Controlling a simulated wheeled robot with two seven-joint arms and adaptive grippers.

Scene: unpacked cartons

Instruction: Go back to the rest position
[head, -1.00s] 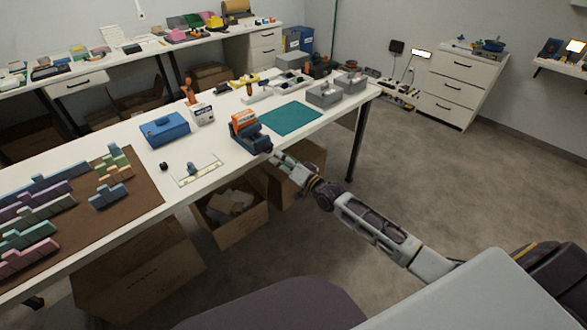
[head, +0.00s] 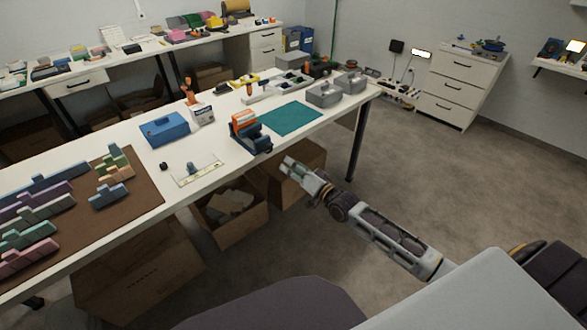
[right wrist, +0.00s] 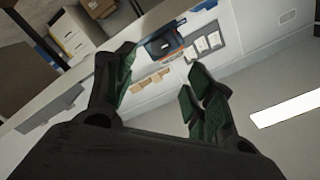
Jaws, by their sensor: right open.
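My right gripper (head: 289,165) is in the head view, just off the front edge of the white table (head: 225,157), over the floor side and above the cardboard boxes. Nothing shows between its fingers. In the right wrist view its two dark green-padded fingers (right wrist: 158,88) stand apart and empty, with walls and furniture beyond them. My left gripper is not in either view.
Open cardboard boxes (head: 233,220) stand below. Floor to the right (head: 440,175) is clear.

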